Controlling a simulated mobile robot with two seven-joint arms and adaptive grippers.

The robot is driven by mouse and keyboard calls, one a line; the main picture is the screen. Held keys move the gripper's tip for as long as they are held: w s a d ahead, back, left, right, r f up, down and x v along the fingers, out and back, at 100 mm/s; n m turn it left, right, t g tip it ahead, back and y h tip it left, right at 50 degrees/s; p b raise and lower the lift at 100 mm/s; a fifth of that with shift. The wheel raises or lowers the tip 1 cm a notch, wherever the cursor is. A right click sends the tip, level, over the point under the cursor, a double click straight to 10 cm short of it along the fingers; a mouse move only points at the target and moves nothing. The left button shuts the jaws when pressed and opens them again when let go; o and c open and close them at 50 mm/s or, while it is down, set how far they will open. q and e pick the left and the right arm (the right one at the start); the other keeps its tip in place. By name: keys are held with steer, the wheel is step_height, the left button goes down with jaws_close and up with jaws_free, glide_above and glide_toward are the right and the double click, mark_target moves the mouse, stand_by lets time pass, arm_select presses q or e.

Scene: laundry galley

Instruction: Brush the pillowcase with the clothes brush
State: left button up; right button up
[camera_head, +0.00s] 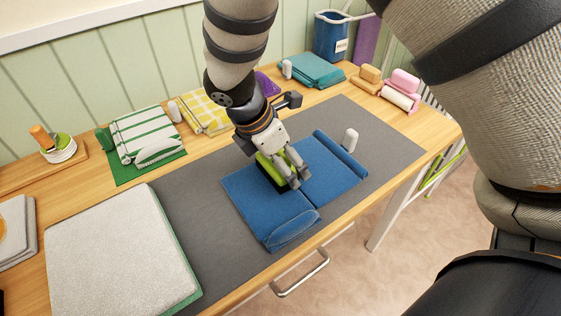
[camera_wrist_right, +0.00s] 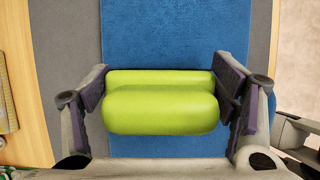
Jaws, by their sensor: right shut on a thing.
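The blue pillowcase (camera_head: 255,208) lies on a grey mat, with a rolled or folded edge at its right end and a folded flap at its near end. It also fills the middle of the right wrist view (camera_wrist_right: 175,32). My right gripper (camera_head: 290,172) is over the middle of the pillowcase, shut on the lime-green clothes brush (camera_head: 266,168). In the right wrist view the brush's green handle (camera_wrist_right: 160,110) sits between both fingers. The brush's underside is hidden, so I cannot tell if it touches the cloth. My left gripper is not in view.
The grey mat (camera_head: 378,143) has bare room around the pillowcase. A small white cylinder (camera_head: 350,139) stands beyond its right end. A pale grey padded board (camera_head: 115,258) lies at left. Folded striped cloth (camera_head: 145,133), yellow checked cloth (camera_head: 203,110) and teal cloth (camera_head: 313,70) line the back.

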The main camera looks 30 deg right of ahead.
steer(key=v, duration=0.2)
steer(key=shift+r, duration=0.4)
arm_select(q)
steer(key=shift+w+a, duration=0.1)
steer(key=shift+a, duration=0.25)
arm_select(e)
steer(key=shift+r, duration=2.35)
